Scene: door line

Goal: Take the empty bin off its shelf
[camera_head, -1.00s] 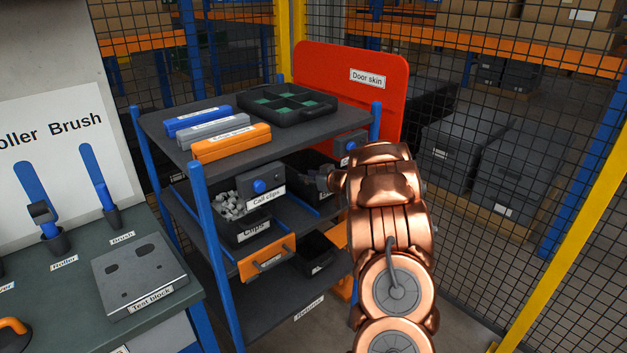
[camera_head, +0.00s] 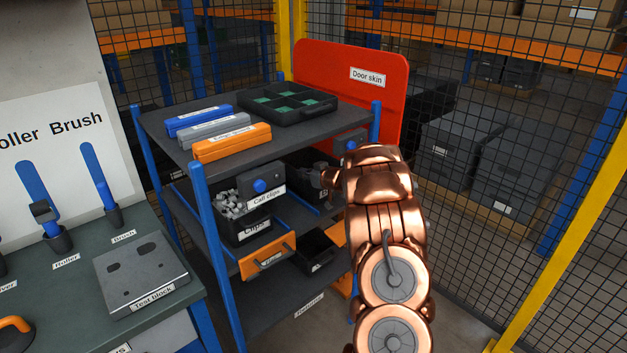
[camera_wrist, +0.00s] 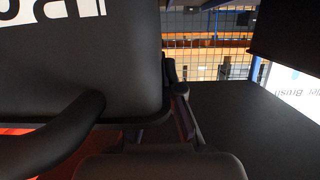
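A dark bin (camera_head: 299,160) stands on the middle shelf of the rack, right of the clips bin. My arm hides most of it, so I cannot see whether it is empty. My gripper (camera_head: 317,178) is at the front of this bin, small and partly hidden by my wrist. In the wrist view, a large black body (camera_wrist: 85,60) with a cut-off white label fills the upper left, very near the gripper. A dark curved bar crosses it at lower left. Whether my fingers are open or shut on anything does not show clearly.
The clips bin (camera_head: 247,222) and a call box (camera_head: 262,186) stand just left. A blue rack post (camera_head: 375,122) and red door skin (camera_head: 378,105) stand behind. Mesh fencing is at right.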

